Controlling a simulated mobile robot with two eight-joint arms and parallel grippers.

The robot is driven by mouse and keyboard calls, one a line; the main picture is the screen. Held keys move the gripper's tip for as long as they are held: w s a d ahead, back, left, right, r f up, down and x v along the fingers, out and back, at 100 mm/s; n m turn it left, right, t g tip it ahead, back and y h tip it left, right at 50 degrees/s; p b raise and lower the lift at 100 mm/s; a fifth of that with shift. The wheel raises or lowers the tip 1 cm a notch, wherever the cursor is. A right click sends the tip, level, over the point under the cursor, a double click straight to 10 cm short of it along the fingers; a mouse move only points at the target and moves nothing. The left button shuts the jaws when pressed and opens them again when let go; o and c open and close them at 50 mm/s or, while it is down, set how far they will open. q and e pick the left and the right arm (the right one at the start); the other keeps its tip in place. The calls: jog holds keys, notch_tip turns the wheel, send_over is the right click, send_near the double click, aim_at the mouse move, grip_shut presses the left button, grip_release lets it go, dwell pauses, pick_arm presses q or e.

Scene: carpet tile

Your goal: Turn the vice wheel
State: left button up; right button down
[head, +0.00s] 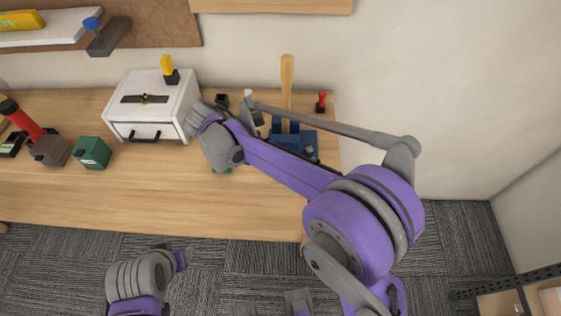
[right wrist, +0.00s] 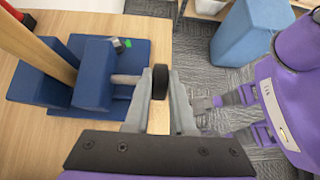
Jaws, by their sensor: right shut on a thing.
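The blue vice (right wrist: 95,78) stands on the wooden bench with a pale wooden bat clamped upright in it. The vice (head: 290,141) also shows in the head view, partly behind my right arm. A grey shaft (right wrist: 125,79) comes out of the vice towards a small black wheel (right wrist: 160,82). My right gripper (right wrist: 160,88) is shut on this wheel, one finger on each side of it. In the head view my right arm hides the wheel and this gripper. Part of my left arm shows at the lower left; its gripper cannot be made out.
A white box (head: 150,108) with a drawer stands left of the vice. A green block (head: 92,152) and a red-handled tool (head: 25,122) are further left. A small red-topped item (head: 321,103) stands behind the vice. A blue bin (right wrist: 245,45) stands on the carpet.

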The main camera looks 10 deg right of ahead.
jog(key=c, duration=0.8)
grip_release()
jog(key=shift+o, duration=0.2)
